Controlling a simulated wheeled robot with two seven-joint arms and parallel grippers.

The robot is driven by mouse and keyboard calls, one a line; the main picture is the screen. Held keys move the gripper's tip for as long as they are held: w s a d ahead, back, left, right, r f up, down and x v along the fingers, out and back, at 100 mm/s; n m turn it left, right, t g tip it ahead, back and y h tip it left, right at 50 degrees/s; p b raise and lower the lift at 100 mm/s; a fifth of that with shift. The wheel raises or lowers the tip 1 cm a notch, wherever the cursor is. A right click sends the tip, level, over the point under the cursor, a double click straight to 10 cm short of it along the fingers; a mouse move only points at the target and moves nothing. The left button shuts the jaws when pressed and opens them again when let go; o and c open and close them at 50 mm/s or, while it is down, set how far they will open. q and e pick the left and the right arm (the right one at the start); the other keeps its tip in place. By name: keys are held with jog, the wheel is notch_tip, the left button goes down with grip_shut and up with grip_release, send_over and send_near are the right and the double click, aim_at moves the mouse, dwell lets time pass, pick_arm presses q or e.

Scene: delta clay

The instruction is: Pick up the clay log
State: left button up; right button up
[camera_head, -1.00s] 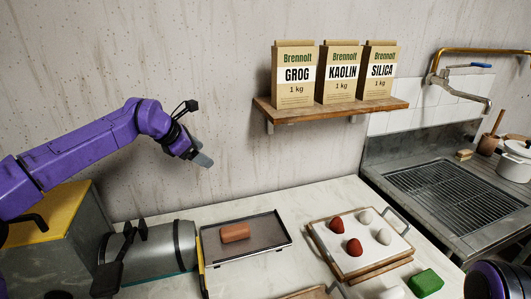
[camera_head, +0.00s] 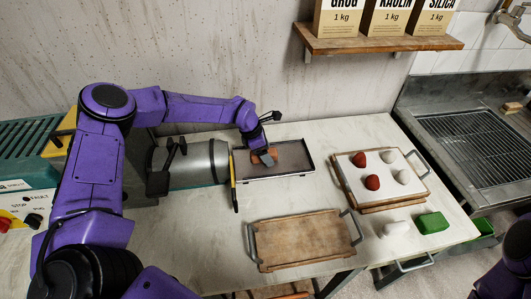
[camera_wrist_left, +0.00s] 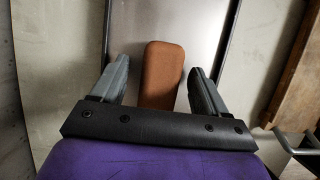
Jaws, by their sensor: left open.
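The clay log (camera_head: 257,158) is a short terracotta block lying on a dark metal tray (camera_head: 295,160) at the back of the counter. My left gripper (camera_head: 264,155) is over the log and partly hides it in the head view. In the left wrist view the log (camera_wrist_left: 162,74) lies between the two fingers of the open left gripper (camera_wrist_left: 158,75), with a gap on each side. I cannot tell the height of the fingertips above the tray. Only a purple part of my right arm shows at the lower right edge; its gripper is out of view.
A metal roller (camera_head: 190,163) stands left of the tray, with a yellow-handled tool (camera_head: 233,182) between them. A wooden board with handles (camera_head: 300,240) lies in front. A white-topped board (camera_head: 385,195) with red and white lumps and a green block (camera_head: 432,222) are at right.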

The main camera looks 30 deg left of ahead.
pick_arm(q)
jog(key=c, duration=1.3)
